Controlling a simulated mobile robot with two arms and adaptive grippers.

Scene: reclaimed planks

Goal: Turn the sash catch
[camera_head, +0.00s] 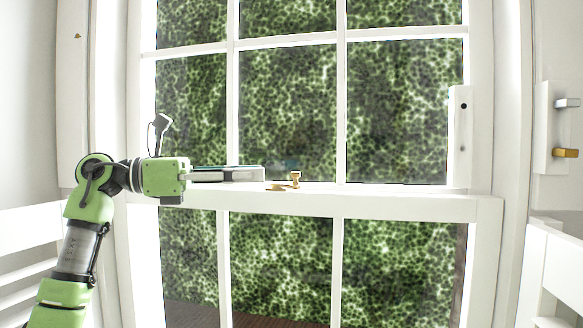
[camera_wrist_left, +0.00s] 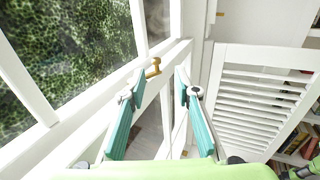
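The sash catch (camera_head: 294,180) is a small brass piece on the white meeting rail of the window, near the middle of the head view. In the left wrist view the catch (camera_wrist_left: 153,68) shows just beyond the fingertips, between them and nearer the left one. My left gripper (camera_head: 262,173) reaches in from the left along the rail, its tips a little left of the catch. In the left wrist view my left gripper (camera_wrist_left: 156,92) has its two teal fingers spread apart with nothing between them. My right gripper is not in view.
The white window frame (camera_head: 400,206) holds several panes with green foliage behind. Silver and brass handles (camera_head: 566,153) sit on the right wall. A white louvred shutter (camera_wrist_left: 255,95) and a bookshelf (camera_wrist_left: 296,140) stand at right in the wrist view. The rail right of the catch is clear.

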